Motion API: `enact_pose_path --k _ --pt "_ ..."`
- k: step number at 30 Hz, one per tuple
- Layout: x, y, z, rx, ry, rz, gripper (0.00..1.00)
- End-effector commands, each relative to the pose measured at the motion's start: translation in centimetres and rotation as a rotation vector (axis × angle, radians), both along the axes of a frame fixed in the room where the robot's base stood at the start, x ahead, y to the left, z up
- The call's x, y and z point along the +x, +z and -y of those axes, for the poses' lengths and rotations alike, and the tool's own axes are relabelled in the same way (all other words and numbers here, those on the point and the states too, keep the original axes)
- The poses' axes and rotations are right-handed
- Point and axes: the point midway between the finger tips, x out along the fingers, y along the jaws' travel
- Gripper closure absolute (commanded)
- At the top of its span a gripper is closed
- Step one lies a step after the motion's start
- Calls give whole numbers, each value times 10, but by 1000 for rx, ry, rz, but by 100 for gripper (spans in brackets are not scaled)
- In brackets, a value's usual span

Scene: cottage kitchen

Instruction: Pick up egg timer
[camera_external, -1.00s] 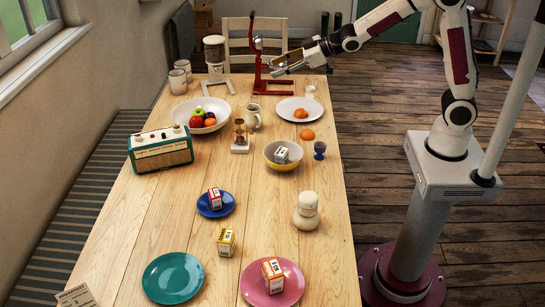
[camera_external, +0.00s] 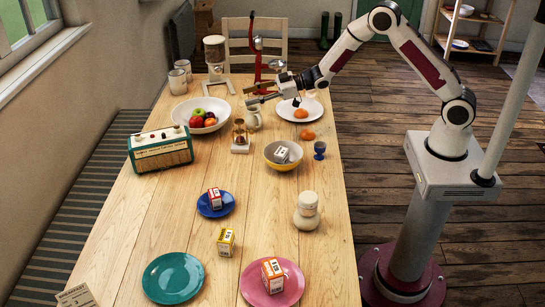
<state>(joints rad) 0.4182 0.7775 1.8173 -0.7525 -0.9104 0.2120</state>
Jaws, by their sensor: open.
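The egg timer (camera_external: 240,136) appears to be the small upright sand-glass shape with amber parts on a pale base, standing near the middle of the table. My gripper (camera_external: 248,96) is open, its fingers pointing left. It hangs over the table behind the egg timer and slightly to its right, above and behind a small cream jug (camera_external: 254,119). It is apart from the egg timer. Nothing shows between the fingers.
A white fruit bowl (camera_external: 181,112) is left of the egg timer, with a radio (camera_external: 160,149) farther left. A yellow bowl (camera_external: 269,162) holding a small box is to the right. A white plate (camera_external: 288,117) and red press (camera_external: 258,50) stand behind. Bare wood (camera_external: 200,178) lies in front.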

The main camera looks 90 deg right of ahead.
Motion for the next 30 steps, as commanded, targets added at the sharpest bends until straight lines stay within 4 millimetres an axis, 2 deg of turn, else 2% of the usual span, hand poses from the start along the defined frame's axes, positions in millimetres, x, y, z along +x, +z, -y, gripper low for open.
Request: enact_pose_path --k 1,8,16,22,30 --pt "1 -12 1 14 13 7 58" --pt "0 -50 1 75 82 64 58" --pt "-12 -91 -1 160 158 128 58" --pt "-21 -108 -3 202 192 161 58" --pt "-25 -113 -4 218 206 174 58"
